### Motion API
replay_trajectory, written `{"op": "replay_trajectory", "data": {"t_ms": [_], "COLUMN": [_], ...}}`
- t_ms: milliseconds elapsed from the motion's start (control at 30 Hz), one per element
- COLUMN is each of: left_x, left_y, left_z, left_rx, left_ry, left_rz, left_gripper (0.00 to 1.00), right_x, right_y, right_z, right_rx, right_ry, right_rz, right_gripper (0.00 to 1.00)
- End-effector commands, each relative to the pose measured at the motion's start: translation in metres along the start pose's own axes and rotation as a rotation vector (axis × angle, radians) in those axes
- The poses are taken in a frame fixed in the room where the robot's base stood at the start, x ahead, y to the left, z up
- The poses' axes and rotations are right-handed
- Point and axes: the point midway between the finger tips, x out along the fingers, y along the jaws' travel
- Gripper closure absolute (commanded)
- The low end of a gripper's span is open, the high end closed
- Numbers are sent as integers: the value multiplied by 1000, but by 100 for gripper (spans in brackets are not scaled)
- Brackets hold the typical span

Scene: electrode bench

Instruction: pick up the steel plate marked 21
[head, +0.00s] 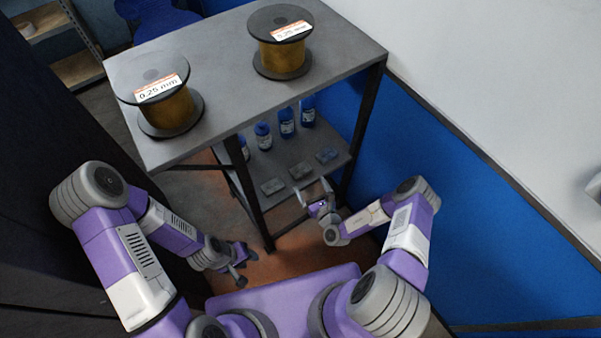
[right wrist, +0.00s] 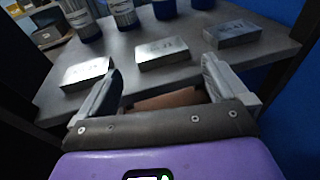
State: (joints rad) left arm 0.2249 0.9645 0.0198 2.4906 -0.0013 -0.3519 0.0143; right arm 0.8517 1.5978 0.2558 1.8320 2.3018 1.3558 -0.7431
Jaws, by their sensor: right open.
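Three flat grey steel plates lie in a row on the lower shelf: a left one (head: 272,186), a middle one (head: 301,170) and a right one (head: 327,155). In the right wrist view they are the left plate (right wrist: 87,73), middle plate (right wrist: 162,53) and right plate (right wrist: 232,34). Their marks are too small to read, so I cannot tell which is 21. My right gripper (head: 314,193) is open and empty at the shelf's front edge. In the wrist view its fingers (right wrist: 161,75) point toward the middle plate, apart from it. My left gripper (head: 241,266) is open and empty, low left of the shelf.
Two wire spools (head: 168,108) (head: 282,57) stand on the top board (head: 222,75) above. Dark table legs (head: 364,125) flank the shelf opening. A blue wall (head: 480,210) is on the right.

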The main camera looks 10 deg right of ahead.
Motion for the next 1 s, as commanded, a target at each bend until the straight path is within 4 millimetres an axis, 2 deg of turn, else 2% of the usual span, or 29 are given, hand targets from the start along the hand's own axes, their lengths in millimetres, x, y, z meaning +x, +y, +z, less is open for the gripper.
{"op": "replay_trajectory", "data": {"t_ms": [267,500,633,833,867,1000], "left_x": [14,32,34,33,33,33], "left_y": [-5,-12,-13,-12,-12,-12], "left_z": [-1,-1,-2,-2,-2,-2], "left_rx": [0,0,0,0,0,0], "left_ry": [0,0,0,0,0,0], "left_rz": [0,0,0,0,0,0], "left_gripper": [60,60,60,60,60,60], "right_x": [30,65,73,74,74,74], "right_y": [-1,1,1,1,1,1], "right_z": [-4,-6,-5,-3,-3,-4], "right_rx": [-2,-1,1,1,1,1], "right_ry": [-1,-2,0,1,1,1], "right_rz": [-10,-9,-8,-8,-8,-8], "right_gripper": [0,0,0,0,2,23]}}
